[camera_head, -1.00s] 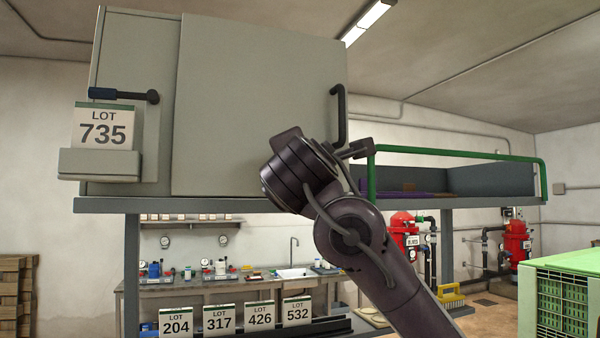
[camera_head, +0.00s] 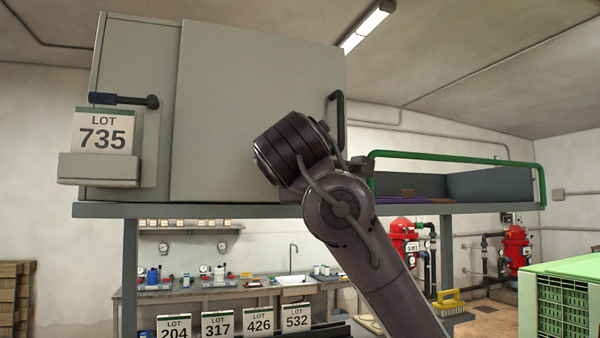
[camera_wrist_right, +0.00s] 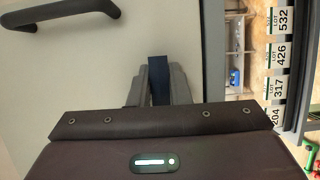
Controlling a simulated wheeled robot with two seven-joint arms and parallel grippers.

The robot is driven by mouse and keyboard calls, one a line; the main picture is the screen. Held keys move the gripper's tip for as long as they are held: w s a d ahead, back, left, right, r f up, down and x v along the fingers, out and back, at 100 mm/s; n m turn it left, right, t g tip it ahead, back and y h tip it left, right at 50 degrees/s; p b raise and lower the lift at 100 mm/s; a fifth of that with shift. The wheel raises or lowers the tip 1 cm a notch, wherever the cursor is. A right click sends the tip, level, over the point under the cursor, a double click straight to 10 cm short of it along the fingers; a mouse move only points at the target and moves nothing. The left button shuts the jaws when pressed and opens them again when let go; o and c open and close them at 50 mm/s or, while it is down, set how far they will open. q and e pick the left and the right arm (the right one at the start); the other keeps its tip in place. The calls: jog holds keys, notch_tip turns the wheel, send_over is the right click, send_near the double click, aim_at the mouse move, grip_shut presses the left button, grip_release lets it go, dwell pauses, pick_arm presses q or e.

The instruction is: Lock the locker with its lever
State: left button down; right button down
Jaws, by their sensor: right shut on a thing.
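The grey locker (camera_head: 235,85) stands on a raised shelf, with its broad front panel flat across the front. A black bar handle (camera_head: 340,118) is at the panel's right edge; it also shows in the wrist view (camera_wrist_right: 62,11). The lever (camera_head: 122,100), with a dark blue grip, points left from its black pivot, clear of the panel. My right arm crosses before the locker; its gripper is hidden in the head view. In the wrist view my right gripper (camera_wrist_right: 158,82) is shut on a narrow dark blue piece before the panel; I cannot tell what it is. My left gripper is not in view.
A LOT 735 card (camera_head: 103,130) stands in a grey holder (camera_head: 98,169) below the lever. A green rail (camera_head: 450,155) edges the shelf at the right. Several LOT cards stand lower down. A green crate (camera_head: 565,300) is at the lower right.

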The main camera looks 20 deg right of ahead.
jog(key=c, duration=1.3)
grip_release()
jog(key=shift+c, duration=0.2)
jog(key=shift+s+a+f+b, duration=0.1)
jog(key=shift+s+a+b, duration=0.15)
jog(key=shift+s, duration=0.2)
jog(key=b+v, duration=0.3)
jog(key=v, duration=0.3)
jog(key=shift+s, duration=0.4)
